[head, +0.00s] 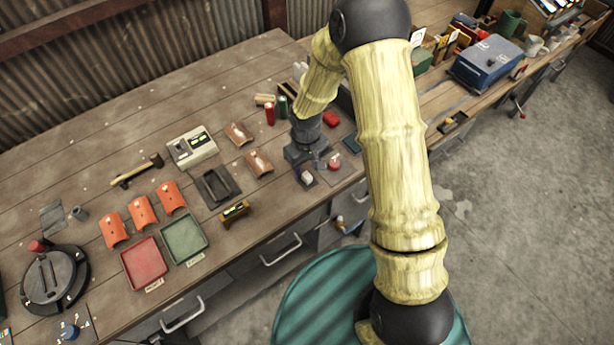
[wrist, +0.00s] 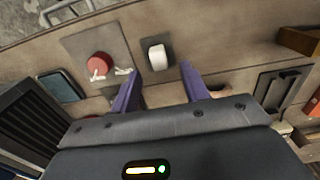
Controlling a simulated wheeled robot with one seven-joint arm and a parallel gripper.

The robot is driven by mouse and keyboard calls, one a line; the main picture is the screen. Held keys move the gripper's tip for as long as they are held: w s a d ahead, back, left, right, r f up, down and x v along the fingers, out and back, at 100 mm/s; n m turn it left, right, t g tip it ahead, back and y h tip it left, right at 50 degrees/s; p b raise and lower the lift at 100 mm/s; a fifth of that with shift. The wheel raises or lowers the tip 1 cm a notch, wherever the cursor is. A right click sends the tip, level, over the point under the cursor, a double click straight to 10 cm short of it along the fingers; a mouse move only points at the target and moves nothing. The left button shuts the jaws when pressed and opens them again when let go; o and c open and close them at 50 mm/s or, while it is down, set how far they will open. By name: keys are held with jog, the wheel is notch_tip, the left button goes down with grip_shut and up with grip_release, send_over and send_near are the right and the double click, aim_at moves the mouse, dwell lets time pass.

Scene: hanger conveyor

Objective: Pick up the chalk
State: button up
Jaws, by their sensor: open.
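A small white rounded block, which looks like the chalk (wrist: 157,56), lies on a dark square pad in the wrist view, just beyond the gap between my fingertips. It also shows in the head view (head: 307,178) near the bench's front edge, just below my gripper (head: 314,161). My gripper, seen in the wrist view (wrist: 160,70), is open, with its two purple fingers apart and nothing between them. The fingers appear apart from the chalk; their height above the bench is hard to tell.
A red knob (wrist: 98,66) with white parts sits on a pad beside the chalk. Orange curved tiles (head: 142,211), a red tray (head: 145,263) and a green tray (head: 184,236) lie to the left.

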aim_at(307, 175)
jog(key=shift+d+f+p, duration=0.1)
jog(key=shift+f+p, duration=0.8)
jog(key=shift+f, duration=1.5)
grip_shut()
